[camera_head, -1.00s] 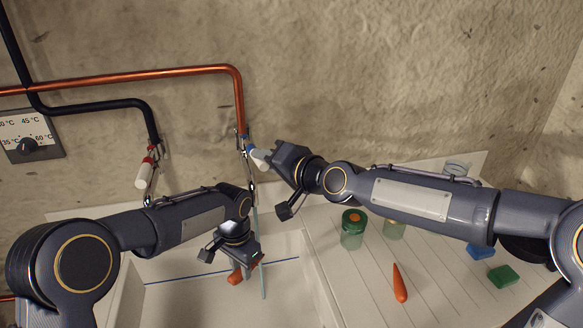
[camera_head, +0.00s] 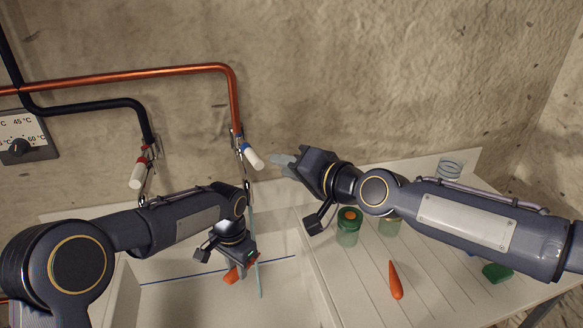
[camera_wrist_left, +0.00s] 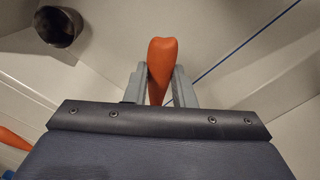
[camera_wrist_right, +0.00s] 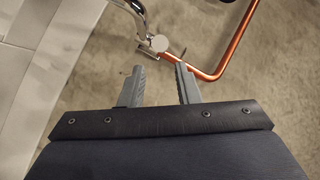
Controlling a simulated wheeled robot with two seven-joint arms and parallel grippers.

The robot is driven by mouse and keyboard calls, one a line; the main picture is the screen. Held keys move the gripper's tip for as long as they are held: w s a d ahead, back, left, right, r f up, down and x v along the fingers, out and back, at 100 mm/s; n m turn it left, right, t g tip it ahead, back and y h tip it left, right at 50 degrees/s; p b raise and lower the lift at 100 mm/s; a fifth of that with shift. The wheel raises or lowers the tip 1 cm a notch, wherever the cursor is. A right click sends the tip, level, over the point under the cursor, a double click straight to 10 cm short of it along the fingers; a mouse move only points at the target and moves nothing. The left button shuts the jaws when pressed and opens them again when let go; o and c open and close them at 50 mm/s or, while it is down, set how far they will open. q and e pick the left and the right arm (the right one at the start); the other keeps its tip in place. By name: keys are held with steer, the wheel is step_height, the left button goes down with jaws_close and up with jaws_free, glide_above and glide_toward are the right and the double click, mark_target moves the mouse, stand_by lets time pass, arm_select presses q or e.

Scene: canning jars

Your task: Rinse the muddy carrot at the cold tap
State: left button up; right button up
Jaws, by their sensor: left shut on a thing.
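My left gripper (camera_head: 238,268) is shut on an orange carrot (camera_wrist_left: 161,58) low in the sink. The carrot also shows in the head view (camera_head: 232,275). Its side facing the wrist camera looks orange, with no clear mud. A thin bluish stream (camera_head: 259,280) hangs below the cold tap (camera_head: 238,140) and passes just right of the carrot in the head view; I cannot tell whether they touch. The cold tap's blue-and-white lever (camera_head: 252,157) points down and right. My right gripper (camera_head: 284,163) is open and empty, to the right of the lever and apart from it.
The red-marked hot tap (camera_head: 138,175) is on the left. On the draining board (camera_head: 350,285) are a green-lidded jar (camera_head: 348,232), another carrot (camera_head: 396,280) and a green block (camera_head: 497,272). The sink's front area (camera_head: 205,300) is open.

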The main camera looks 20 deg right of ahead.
mark_target(249, 154)
steer(key=shift+s+d+r, duration=0.1)
steer(key=shift+s+d, duration=0.15)
steer(key=shift+s, duration=0.25)
stand_by(0.7)
steer(key=c, duration=0.5)
steer(key=shift+d+r, duration=0.1)
steer(key=shift+r, duration=0.1)
jaws_close()
steer(key=w+d+g+y, duration=0.4)
steer(key=w+d+y, duration=0.15)
steer(key=d, duration=0.45)
steer(key=w+a+f, duration=0.2)
steer(key=w+a, duration=0.1)
steer(key=a, duration=0.8)
steer(key=shift+w+a, duration=0.25)
steer(key=shift+a, duration=0.15)
